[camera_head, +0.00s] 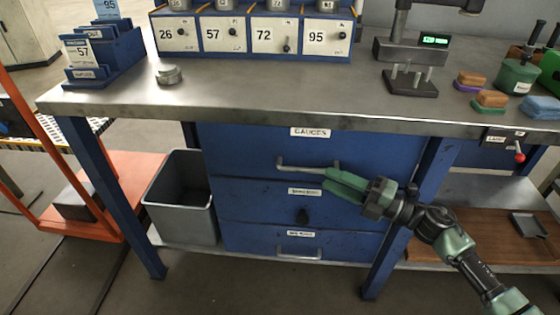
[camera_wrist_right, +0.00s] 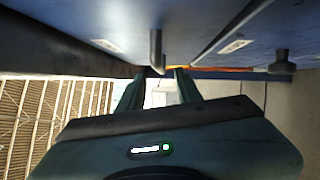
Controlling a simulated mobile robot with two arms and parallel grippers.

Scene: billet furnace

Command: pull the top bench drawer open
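The top bench drawer (camera_head: 255,145) is the blue one labelled "GAUGES" under the steel worktop. Its front looks flush with the drawers below. Its grey bar handle (camera_head: 300,167) runs across the lower part of the front, and the handle also shows in the right wrist view (camera_wrist_right: 156,50). My right gripper (camera_head: 327,179), with green fingers, is at the handle's right end. In the wrist view its fingers are apart, with the handle ahead, in line with the gap (camera_wrist_right: 157,80). I cannot tell whether they touch it. My left gripper is out of view.
Two lower drawers have a dark knob (camera_head: 302,216) and a bar handle (camera_head: 298,254). A grey bin (camera_head: 180,200) stands left of the drawers, and a blue bench leg (camera_head: 405,220) stands right. The worktop (camera_head: 250,95) overhangs the drawers.

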